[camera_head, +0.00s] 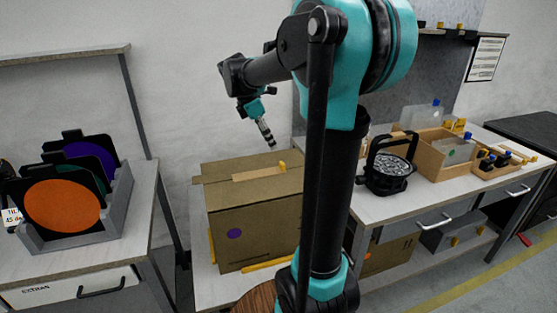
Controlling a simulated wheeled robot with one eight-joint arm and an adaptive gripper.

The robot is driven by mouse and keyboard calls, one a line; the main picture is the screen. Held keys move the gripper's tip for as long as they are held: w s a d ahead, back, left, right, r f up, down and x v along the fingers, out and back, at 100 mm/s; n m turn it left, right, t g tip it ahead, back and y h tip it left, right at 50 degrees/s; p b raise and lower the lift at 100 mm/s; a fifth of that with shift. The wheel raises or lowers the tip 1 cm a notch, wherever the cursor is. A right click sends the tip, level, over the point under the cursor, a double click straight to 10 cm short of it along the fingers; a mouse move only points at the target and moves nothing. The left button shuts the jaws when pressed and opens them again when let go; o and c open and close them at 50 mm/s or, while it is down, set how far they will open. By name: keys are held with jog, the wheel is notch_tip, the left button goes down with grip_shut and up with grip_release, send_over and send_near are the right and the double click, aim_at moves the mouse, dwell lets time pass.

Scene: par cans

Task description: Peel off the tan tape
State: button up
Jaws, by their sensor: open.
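A closed cardboard box (255,222) stands on a low white table between two benches. The tan tape (258,173) lies as a pale strip along the middle of its top. A small yellow tab (282,167) stands up at the tape's right end. My gripper (272,146) is open and empty. It points down and to the right, above the back of the box, apart from the tape in the picture. The gap between its fingers is too small to see clearly. My arm hides the right side of the box.
At left, a grey rack (75,233) holds round colour filters in dark frames. At right, a black par can (389,168) and wooden trays (447,155) stand on a workbench (385,207). The air above the box is free apart from my arm.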

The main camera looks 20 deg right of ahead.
aim_at(281, 163)
jog(key=x, duration=1)
jog(key=shift+f, duration=0.2)
grip_shut()
notch_tip(281, 163, up, 7)
dwell(0.6)
